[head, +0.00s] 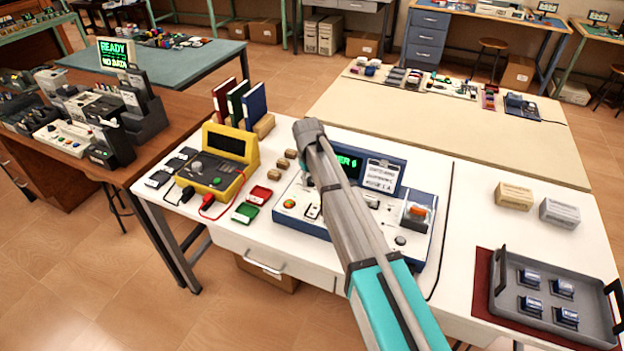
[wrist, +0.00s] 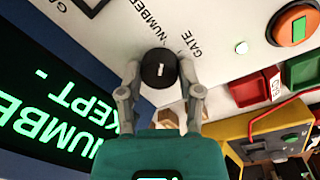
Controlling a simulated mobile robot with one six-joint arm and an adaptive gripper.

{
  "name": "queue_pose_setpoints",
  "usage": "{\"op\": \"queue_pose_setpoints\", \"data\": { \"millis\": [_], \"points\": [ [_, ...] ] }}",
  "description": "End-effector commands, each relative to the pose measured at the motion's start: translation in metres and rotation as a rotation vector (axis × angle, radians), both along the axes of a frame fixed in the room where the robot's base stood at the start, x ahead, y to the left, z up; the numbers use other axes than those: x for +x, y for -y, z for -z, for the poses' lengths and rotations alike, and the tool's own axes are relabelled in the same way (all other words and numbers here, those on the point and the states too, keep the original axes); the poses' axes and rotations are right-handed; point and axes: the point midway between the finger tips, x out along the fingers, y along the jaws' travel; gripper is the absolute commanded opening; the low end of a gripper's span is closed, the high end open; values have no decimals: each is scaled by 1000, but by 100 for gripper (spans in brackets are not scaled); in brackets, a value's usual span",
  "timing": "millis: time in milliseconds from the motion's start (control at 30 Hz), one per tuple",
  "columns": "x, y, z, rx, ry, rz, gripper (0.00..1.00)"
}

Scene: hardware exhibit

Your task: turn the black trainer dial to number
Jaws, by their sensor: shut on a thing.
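The black dial (wrist: 158,68) is in the wrist view on a white panel, with a short white mark on its face. The printed words "NUMBER" and "GATE" stand around it. My gripper (wrist: 160,74) has one finger on each side of the dial and is shut on it. The trainer's screen (wrist: 45,100) reads "NUMBER KEPT -" in green, upside down in this view. In the head view the blue-and-white trainer (head: 410,256) stands on the white bench, partly behind my arm. The dial and my fingers cannot be made out there.
A yellow meter (head: 232,143) with red and black leads stands left of the trainer, near red (head: 259,195) and green cases. An orange button (wrist: 297,26) is on the panel. A grey tray (head: 497,312) with several blue items lies at the right. Bench between is mostly clear.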

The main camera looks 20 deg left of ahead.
Motion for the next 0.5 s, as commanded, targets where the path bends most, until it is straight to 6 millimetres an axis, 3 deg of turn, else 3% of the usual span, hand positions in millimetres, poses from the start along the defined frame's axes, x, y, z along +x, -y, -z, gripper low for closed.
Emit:
{"op": "queue_pose_setpoints", "data": {
  "millis": [33, 67, 200, 500],
  "points": [
    [-1, 0, 0, 1, -1, -2, 0],
    [-1, 0, 0, 1, -1, -2, 52],
    [-1, 0, 0, 1, -1, -1, 78],
    [0, 0, 0, 0, 0, 1, 81]
  ]
}}
